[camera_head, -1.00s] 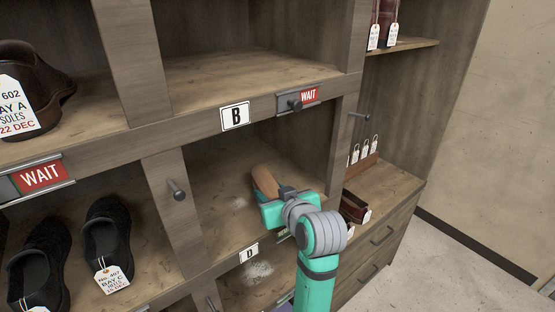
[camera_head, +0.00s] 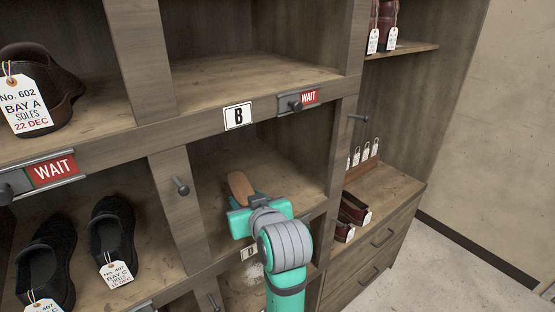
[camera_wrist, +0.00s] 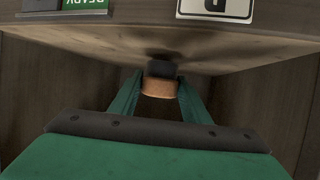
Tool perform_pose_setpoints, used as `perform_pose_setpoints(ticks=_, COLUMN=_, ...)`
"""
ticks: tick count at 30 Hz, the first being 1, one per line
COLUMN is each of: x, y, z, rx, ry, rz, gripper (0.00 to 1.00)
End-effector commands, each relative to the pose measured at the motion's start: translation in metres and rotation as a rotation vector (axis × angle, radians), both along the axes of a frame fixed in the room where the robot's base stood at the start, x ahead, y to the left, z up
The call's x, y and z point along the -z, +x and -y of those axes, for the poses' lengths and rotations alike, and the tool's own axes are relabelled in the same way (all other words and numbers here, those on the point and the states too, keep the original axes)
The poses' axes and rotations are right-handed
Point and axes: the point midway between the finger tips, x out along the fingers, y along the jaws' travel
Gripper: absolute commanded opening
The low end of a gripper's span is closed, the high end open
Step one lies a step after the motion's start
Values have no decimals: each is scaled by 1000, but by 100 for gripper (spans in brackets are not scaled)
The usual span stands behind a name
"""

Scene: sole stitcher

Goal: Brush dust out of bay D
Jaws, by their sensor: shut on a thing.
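My gripper (camera_head: 246,210) is at the mouth of the middle bay, above the plate marked D (camera_head: 249,253). It is shut on a brush, whose wooden handle (camera_head: 240,187) sticks up and tilts left. In the wrist view, the brush (camera_wrist: 160,88) shows as a tan block with a dark end between the green fingers. I cannot tell whether its bristles touch the floor of the bay (camera_head: 290,180). A pale patch (camera_head: 250,273) shows on the shelf below.
Bay B, with its plate (camera_head: 237,116) and red WAIT slider (camera_head: 308,97), is above. Uprights with pegs (camera_head: 180,186) flank the bay. Dark shoes (camera_head: 113,235) stand at left. Tagged brown shoes (camera_head: 352,212) sit on the right ledge. Floor at right is clear.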

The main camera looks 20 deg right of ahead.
Motion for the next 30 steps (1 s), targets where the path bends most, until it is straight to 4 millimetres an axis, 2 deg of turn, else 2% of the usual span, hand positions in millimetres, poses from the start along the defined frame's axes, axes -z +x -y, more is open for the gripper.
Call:
perform_pose_setpoints(ticks=1, x=-9, y=0, z=1, rx=1, ry=-2, rz=7, gripper=10)
perform_pose_setpoints(ticks=18, x=-57, y=1, z=-4, rx=-7, ry=-2, rz=5, gripper=10)
perform_pose_setpoints(ticks=30, x=-65, y=0, z=-3, rx=-5, ry=-1, rz=4, gripper=10)
